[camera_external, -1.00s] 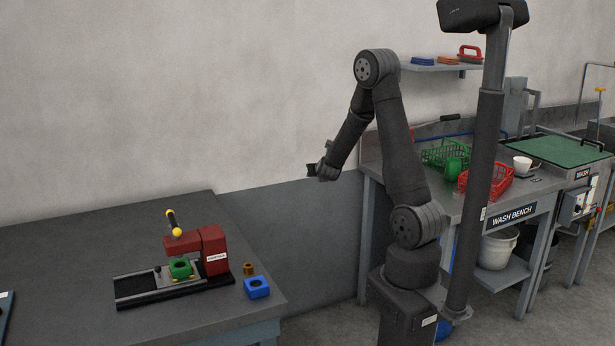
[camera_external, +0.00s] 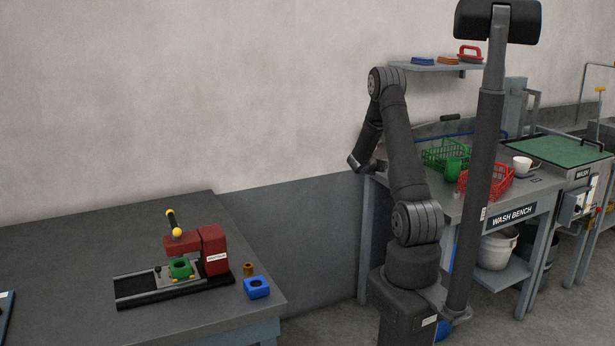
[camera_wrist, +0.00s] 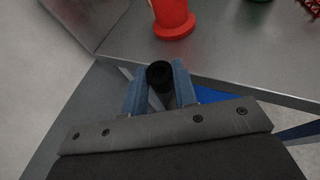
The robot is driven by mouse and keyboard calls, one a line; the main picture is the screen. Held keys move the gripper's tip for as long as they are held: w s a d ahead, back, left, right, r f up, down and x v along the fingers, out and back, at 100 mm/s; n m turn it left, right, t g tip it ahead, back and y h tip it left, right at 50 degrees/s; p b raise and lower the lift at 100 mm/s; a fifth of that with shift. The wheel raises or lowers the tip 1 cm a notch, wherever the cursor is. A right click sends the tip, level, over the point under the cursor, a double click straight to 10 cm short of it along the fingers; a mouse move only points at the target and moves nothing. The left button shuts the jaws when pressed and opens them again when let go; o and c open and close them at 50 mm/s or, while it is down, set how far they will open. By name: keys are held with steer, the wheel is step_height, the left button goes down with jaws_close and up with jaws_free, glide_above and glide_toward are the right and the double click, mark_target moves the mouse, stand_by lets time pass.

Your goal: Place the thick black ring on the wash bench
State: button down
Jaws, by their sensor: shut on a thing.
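The thick black ring (camera_wrist: 159,72) sits between the two blue fingers of my gripper (camera_wrist: 158,82) in the wrist view, and the gripper is shut on it. The wash bench (camera_external: 512,214) stands at the right in the external view. Its grey metal top (camera_wrist: 235,62) fills the upper part of the wrist view. The ring appears at the bench's near edge in that view; I cannot tell its height above the top. In the external view my arm hides the fingers and the ring.
A red flanged object (camera_wrist: 174,22) stands on the bench just beyond the ring. Green (camera_external: 445,153) and red (camera_external: 488,182) crates, a green cup (camera_external: 453,170) and a white cup (camera_external: 522,164) are on the bench. Bare top shows right of the ring in the wrist view.

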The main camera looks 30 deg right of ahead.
steer(key=s+d+f+m+g, duration=0.1)
steer(key=d, duration=0.3)
steer(key=s+d+f+m+g+h, duration=0.1)
steer(key=s+d, duration=0.1)
steer(key=d, duration=0.2)
steer(key=s+d+f+m+g, duration=0.1)
steer(key=d+g, duration=0.1)
steer(key=d, duration=0.1)
steer(key=shift+s+d+m, duration=0.15)
steer(key=shift+d+m, duration=0.15)
steer(key=shift+d, duration=0.1)
steer(key=w+d, duration=0.1)
steer(key=d, duration=0.4)
steer(key=w+d, duration=0.1)
steer(key=d, duration=0.5)
steer(key=w+d, duration=0.1)
steer(key=d, duration=0.5)
steer(key=shift+w+d, duration=0.15)
steer(key=shift+d, duration=0.05)
steer(key=shift+f, duration=1.7)
steer(key=shift+f, duration=0.1)
steer(key=c, duration=1.1)
jaws_free()
steer(key=shift+c, duration=0.2)
